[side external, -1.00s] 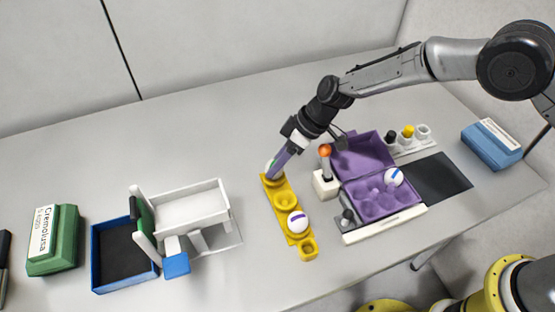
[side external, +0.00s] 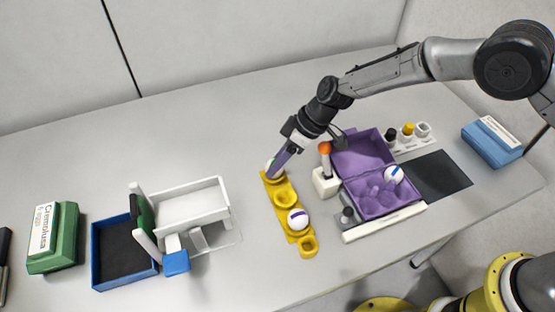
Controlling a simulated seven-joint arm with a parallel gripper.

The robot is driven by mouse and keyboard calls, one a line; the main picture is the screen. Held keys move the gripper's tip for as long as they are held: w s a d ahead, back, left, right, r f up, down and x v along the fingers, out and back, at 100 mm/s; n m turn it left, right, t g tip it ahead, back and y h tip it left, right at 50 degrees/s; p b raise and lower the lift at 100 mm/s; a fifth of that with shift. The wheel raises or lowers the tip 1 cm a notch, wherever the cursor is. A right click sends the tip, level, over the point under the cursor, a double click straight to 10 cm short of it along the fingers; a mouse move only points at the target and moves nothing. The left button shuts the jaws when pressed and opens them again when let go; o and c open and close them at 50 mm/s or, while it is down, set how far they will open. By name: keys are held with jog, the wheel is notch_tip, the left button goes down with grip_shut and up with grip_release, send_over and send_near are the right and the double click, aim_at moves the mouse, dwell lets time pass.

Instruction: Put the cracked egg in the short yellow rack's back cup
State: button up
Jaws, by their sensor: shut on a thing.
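The short yellow rack (side external: 292,211) stands near the middle of the table, its row of cups running from back to front. My gripper (side external: 275,170) points down at its back cup, shut on a mostly white egg (side external: 270,163). The egg is at the back cup; the purple fingers partly hide it, and I cannot tell whether it rests fully in the cup. No crack can be made out at this size. The middle cup is empty. A white egg with a purple band (side external: 298,219) sits in a cup nearer the front.
An open purple carton (side external: 372,208) holding a striped egg (side external: 394,175) is right of the rack. A white stand with an orange ball (side external: 325,185) is close between them. A white tray structure (side external: 190,205) and blue box (side external: 108,278) are left. The table behind the rack is clear.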

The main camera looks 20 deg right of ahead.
jog(key=o, duration=0.9)
jog(key=v, duration=1.4)
jog(key=shift+s, duration=0.1)
jog(key=shift+a, duration=0.1)
jog(key=shift+r, duration=0.85)
